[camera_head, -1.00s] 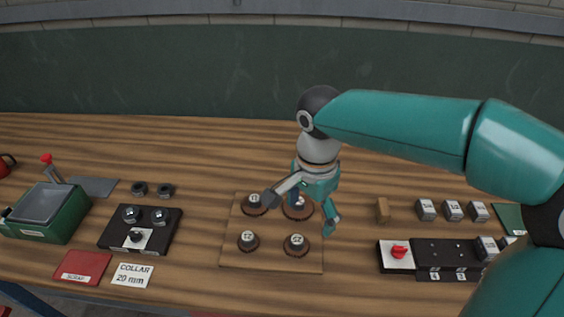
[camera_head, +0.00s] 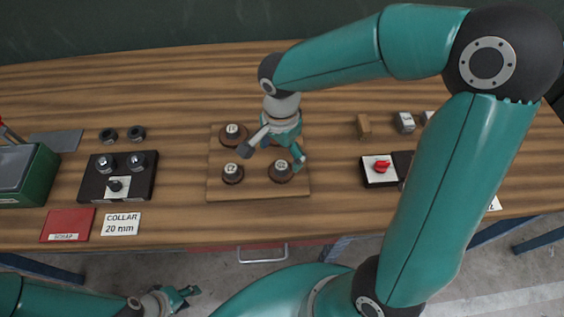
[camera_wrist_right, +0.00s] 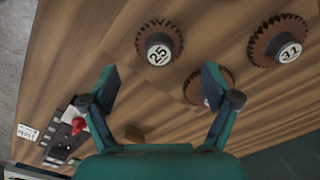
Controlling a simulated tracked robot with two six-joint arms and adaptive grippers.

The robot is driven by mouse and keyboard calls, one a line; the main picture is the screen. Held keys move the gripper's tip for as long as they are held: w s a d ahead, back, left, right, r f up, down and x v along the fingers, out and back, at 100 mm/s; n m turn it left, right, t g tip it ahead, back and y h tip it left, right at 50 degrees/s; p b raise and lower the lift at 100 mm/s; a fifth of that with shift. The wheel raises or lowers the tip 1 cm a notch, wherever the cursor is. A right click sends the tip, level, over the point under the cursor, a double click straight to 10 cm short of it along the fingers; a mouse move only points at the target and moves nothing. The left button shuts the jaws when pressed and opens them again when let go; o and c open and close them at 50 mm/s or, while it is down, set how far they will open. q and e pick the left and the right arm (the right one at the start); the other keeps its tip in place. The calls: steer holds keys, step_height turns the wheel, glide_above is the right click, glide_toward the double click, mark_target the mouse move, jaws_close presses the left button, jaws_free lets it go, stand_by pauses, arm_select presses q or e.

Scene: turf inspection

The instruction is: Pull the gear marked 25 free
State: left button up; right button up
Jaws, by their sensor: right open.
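The gear marked 25 (camera_wrist_right: 158,50) is a brown toothed gear with a dark hub and white numbered cap. In the head view it appears to be the front-right gear (camera_head: 281,172) on a square wooden board (camera_head: 255,188). My right gripper (camera_head: 275,155) is open above the board's right half, fingers pointing down. In the right wrist view, its spread fingers (camera_wrist_right: 160,85) hold nothing, and gear 25 shows beyond them, apart from both. The right finger partly covers another gear (camera_wrist_right: 194,88). My left gripper (camera_head: 182,298) is low at the bottom left, too small to judge.
Other gears stand on the board at back left (camera_head: 233,134) and front left (camera_head: 232,174). A black block with a red knob (camera_head: 381,167) is to the right. A black fixture (camera_head: 117,178), red scrap mat (camera_head: 68,225) and collar card (camera_head: 121,224) are to the left.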

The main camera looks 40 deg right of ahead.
mark_target(281, 166)
step_height(281, 166, down, 6)
steer(key=shift+s+r, duration=0.1)
stand_by(0.4)
steer(key=c, duration=1.3)
steer(key=o, duration=0.4)
steer(key=c, duration=0.3)
steer(key=shift+r, duration=0.1)
steer(key=shift+c, duration=0.2)
steer(key=shift+r, duration=0.1)
steer(key=shift+r+p, duration=0.55)
steer(key=shift+r, duration=0.25)
steer(key=shift+r, duration=0.3)
